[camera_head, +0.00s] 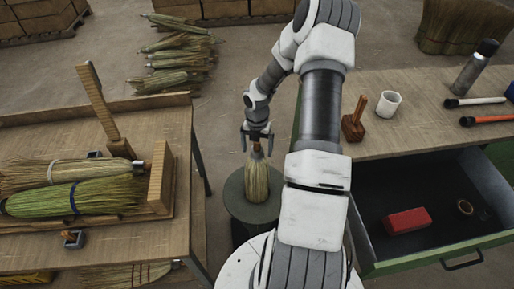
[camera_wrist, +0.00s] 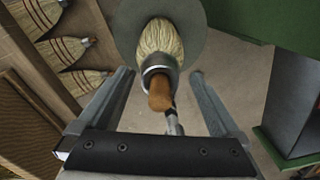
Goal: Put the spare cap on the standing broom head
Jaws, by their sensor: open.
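The standing broom head (camera_head: 257,182) is upright, straw bristles down, on a dark round stand (camera_head: 236,208). In the wrist view the broom head (camera_wrist: 160,42) shows a grey cap-like collar (camera_wrist: 158,62) around its neck, with a brown wooden stub (camera_wrist: 160,95) poking through. Whether this collar is the spare cap, and how fully it is seated, I cannot tell. My gripper (camera_head: 257,143) is open above the broom head, its fingers (camera_wrist: 160,85) apart on either side of the stub. Contact is not visible.
The open drawer (camera_head: 372,195) at right holds a red block (camera_head: 407,220) and a small round brown ring (camera_head: 465,207). A white cup (camera_head: 388,104) and a bottle (camera_head: 474,67) stand on the bench. The left table (camera_head: 180,225) holds broom bundles (camera_head: 75,196) and a wooden post (camera_head: 98,105).

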